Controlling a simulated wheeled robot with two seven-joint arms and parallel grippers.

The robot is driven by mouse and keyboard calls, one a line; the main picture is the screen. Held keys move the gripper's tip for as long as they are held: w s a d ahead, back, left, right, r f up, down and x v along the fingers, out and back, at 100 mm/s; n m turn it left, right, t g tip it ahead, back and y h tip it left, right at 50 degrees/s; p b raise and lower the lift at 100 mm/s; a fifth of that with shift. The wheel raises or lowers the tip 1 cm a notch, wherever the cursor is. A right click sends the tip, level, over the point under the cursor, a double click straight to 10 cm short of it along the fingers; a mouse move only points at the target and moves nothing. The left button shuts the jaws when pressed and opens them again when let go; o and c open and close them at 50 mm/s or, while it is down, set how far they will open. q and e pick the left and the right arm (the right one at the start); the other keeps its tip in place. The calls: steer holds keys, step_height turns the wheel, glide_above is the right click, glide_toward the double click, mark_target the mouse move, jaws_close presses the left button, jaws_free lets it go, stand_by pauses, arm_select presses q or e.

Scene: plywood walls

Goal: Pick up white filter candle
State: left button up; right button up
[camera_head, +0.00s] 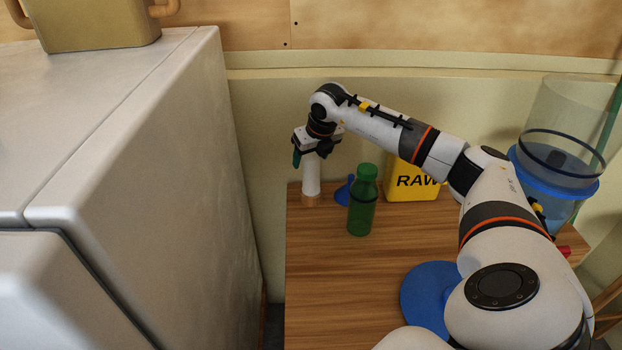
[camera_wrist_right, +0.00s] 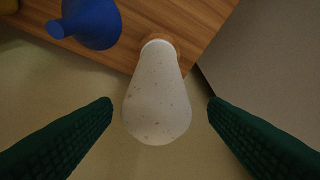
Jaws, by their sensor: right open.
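The white filter candle (camera_head: 311,178) stands upright at the far left corner of the wooden table. In the right wrist view the candle (camera_wrist_right: 157,100) shows from above as a pale speckled body with a tan base. My right gripper (camera_head: 309,152) is above the candle's top in the head view. In the right wrist view its two green fingers (camera_wrist_right: 160,103) are open, one on each side of the candle, with a gap on both sides. The candle's top is partly hidden by the gripper in the head view. My left gripper is not in view.
A blue funnel (camera_head: 344,191) and a green bottle (camera_head: 363,200) stand right of the candle. Behind are a yellow RAW container (camera_head: 415,181) and a clear vessel with a blue rim (camera_head: 556,170). A blue lid (camera_head: 425,296) lies in front. A grey cabinet (camera_head: 150,150) stands left.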

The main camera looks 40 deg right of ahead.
mark_target(311, 176)
steer(key=b+x, duration=0.3)
steer(key=x, duration=0.1)
steer(key=shift+s+f, duration=0.25)
steer(key=shift+s, duration=0.05)
steer(key=shift+w+f, duration=0.15)
steer(key=shift+f, duration=0.1)
steer(key=shift+d+r, duration=0.1)
steer(key=shift+c, duration=0.6)
steer(key=c, duration=1.1)
